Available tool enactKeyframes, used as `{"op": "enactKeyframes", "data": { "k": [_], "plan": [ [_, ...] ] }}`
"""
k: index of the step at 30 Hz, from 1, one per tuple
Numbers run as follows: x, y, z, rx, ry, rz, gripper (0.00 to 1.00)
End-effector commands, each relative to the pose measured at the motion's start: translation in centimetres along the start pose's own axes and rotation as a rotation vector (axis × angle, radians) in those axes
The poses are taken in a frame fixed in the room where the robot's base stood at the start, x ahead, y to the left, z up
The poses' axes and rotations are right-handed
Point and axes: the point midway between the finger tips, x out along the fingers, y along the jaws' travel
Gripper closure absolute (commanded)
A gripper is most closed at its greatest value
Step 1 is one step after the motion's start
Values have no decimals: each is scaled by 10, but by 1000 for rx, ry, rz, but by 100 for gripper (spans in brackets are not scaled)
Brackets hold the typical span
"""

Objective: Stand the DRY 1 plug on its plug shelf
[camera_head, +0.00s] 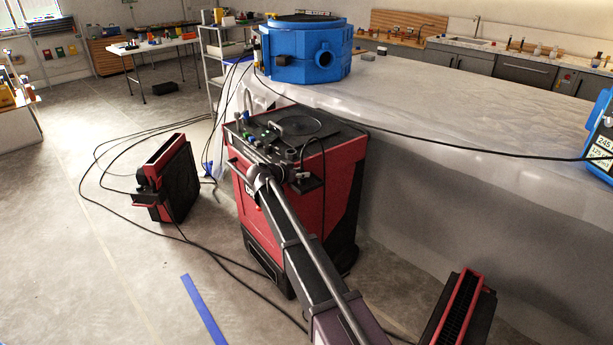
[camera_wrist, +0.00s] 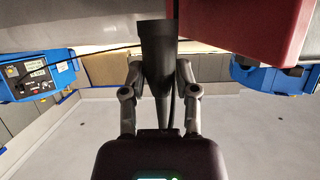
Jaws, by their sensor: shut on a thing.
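My gripper (camera_wrist: 159,78) is shut on a black tapered plug (camera_wrist: 157,50) with a dark cable beside it in the wrist view. I take this to be the DRY 1 plug; no label on it is readable. In the head view my arm reaches to the top front edge of the red and black machine (camera_head: 337,190), and the gripper and plug are hard to make out there. A small dark ledge (camera_head: 308,186) juts from that machine beside the arm's end; I cannot tell whether it is the plug shelf. A red block (camera_wrist: 248,25) is close at the plug's right in the wrist view.
A second red and black unit (camera_head: 178,178) stands on the floor at left, with loose cables around it. Another (camera_head: 462,310) is at lower right. A blue machine (camera_head: 305,50) stands on the sheeted platform (camera_head: 440,105), crossed by a long cable.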

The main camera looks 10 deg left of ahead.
Motion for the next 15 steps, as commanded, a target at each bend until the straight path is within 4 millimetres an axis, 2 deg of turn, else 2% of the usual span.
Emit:
{"op": "enactKeyframes", "data": {
  "k": [1,6,10,15],
  "plan": [
    [11,-8,-2,0,0,2,100],
    [34,-24,-9,0,0,0,100],
    [44,-29,-12,1,0,0,100],
    [47,-30,-14,0,0,0,100]
  ]
}}
